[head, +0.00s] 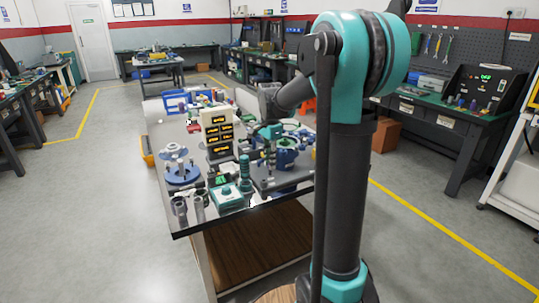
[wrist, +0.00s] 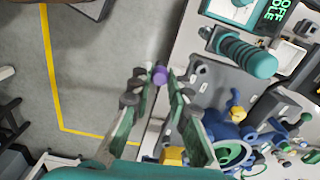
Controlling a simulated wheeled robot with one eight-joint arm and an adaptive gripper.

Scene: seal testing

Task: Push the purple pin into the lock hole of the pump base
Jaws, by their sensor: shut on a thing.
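The purple pin (wrist: 160,75) shows as a small rounded purple end between the fingertips of my gripper (wrist: 155,80) in the wrist view. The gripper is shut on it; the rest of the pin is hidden. The blue pump base (wrist: 236,135), with a green ring and a yellow part on it, lies to the lower right of the fingertips, apart from them in the picture. In the head view the blue pump base (head: 286,158) stands on the right part of the workbench, close to the end of my arm. I cannot make out the lock hole.
The workbench (head: 185,229) is crowded. A teal ribbed cylinder (wrist: 245,54) stands near the pump in the wrist view. In the head view a display box (head: 218,133) with yellow readouts and a blue round fixture (head: 183,173) stand left of the pump.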

